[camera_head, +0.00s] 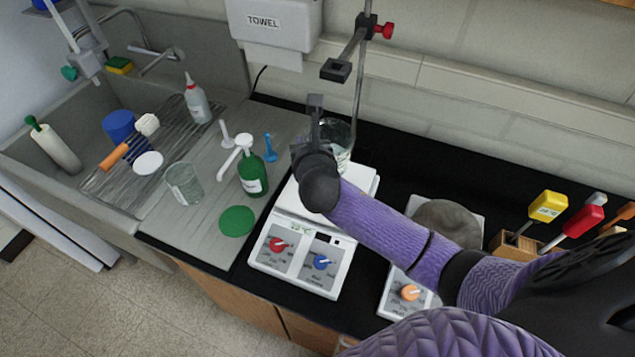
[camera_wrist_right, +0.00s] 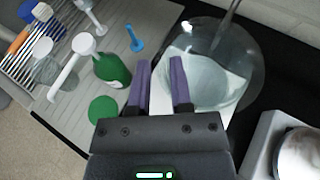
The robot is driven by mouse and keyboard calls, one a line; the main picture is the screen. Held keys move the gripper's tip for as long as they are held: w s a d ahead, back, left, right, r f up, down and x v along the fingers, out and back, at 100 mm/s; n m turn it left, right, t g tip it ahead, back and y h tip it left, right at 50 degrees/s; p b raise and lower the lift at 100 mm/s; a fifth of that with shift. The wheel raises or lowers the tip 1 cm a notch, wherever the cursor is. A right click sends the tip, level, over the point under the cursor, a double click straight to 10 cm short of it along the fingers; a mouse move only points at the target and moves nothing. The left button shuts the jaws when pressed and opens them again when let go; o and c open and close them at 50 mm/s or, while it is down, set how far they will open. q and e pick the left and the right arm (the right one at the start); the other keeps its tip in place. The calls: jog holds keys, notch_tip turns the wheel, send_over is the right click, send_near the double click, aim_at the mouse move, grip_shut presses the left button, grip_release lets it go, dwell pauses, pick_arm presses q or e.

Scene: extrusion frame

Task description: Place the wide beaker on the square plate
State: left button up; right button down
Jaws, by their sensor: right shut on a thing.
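The wide beaker (camera_head: 341,133) is clear glass and shows just behind my right gripper (camera_head: 315,138) in the head view, partly hidden by it. In the right wrist view the beaker (camera_wrist_right: 222,70) is right of the fingers of my right gripper (camera_wrist_right: 160,85), which is shut on its near wall. The square plate (camera_head: 361,179) is the white top of a stirrer with a red and a blue knob. The beaker is over the plate's back part in the picture; I cannot tell whether it touches it. My left gripper is out of view.
A clamp stand rod (camera_head: 360,85) rises right behind the beaker. A round-topped hotplate (camera_head: 447,222) stands to the right. A green bottle (camera_head: 252,174), a smaller glass beaker (camera_head: 184,184) and a green disc (camera_head: 237,221) are on the drainboard at left.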

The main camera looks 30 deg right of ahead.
notch_tip(320, 180, down, 8)
jog(key=shift+r+b, duration=0.25)
jog(key=shift+b, duration=0.85)
jog(key=shift+f, duration=0.15)
jog(key=c, duration=0.5)
grip_release()
jog(key=shift+c, duration=0.2)
jog(key=shift+s+a+r, duration=0.1)
jog(key=shift+s+r, duration=0.1)
jog(key=shift+r, duration=0.05)
jog(key=p+v, duration=0.2)
jog(key=v, duration=0.9)
jog(key=shift+s+p, duration=0.25)
jog(key=shift+p, duration=0.05)
jog(key=shift+r, duration=0.1)
